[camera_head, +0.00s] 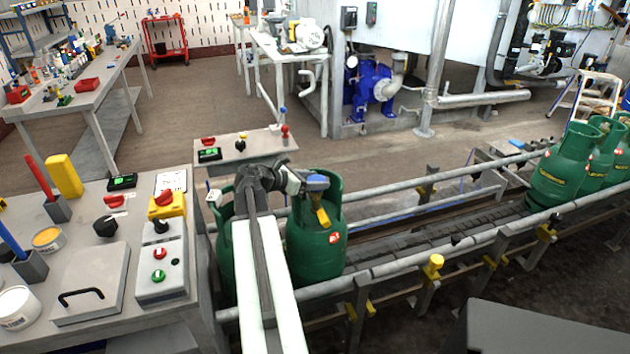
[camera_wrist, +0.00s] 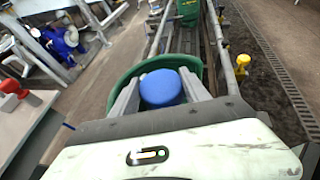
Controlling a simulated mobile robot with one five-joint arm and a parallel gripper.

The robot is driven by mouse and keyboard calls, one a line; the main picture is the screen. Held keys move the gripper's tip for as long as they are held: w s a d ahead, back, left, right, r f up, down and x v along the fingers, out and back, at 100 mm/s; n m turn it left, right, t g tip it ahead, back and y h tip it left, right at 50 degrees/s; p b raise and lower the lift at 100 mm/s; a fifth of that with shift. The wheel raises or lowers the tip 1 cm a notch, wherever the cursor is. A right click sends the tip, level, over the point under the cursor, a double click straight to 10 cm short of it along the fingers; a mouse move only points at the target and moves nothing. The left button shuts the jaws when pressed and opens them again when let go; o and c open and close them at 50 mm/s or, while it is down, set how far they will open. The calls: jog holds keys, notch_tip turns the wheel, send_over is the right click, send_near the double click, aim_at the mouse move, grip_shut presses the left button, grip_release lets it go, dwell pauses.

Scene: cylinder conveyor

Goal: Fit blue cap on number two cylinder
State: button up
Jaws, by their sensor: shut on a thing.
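My gripper (camera_head: 308,184) is over the top of a green cylinder (camera_head: 316,246) at the near end of the conveyor. In the wrist view, the gripper (camera_wrist: 160,80) is shut on the round blue cap (camera_wrist: 162,90), one finger on each side. The cap also shows as a blue patch in the head view (camera_head: 318,178). The green collar (camera_wrist: 121,84) of the cylinder curves around the fingers and cap. The valve under the cap is hidden, so I cannot tell whether the cap touches it. No cylinder number is readable.
Another green cylinder (camera_head: 226,240) stands to the left, partly behind my arm. Several more stand at the conveyor's far right. Metal rails (camera_head: 400,262) with yellow knobs (camera_head: 436,262) flank the conveyor. A control box (camera_head: 162,262) stands on the bench at left.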

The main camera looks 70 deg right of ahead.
jog(key=shift+f+b, duration=0.7)
jog(key=shift+b, duration=0.05)
jog(key=o, duration=1.4)
jog(key=shift+a+r, duration=0.1)
jog(key=shift+r, duration=0.05)
jog(key=p+v, duration=0.3)
jog(key=v, duration=0.4)
jog(key=shift+w+a, duration=0.15)
jog(key=shift+a, duration=0.1)
jog(key=shift+r, duration=0.1)
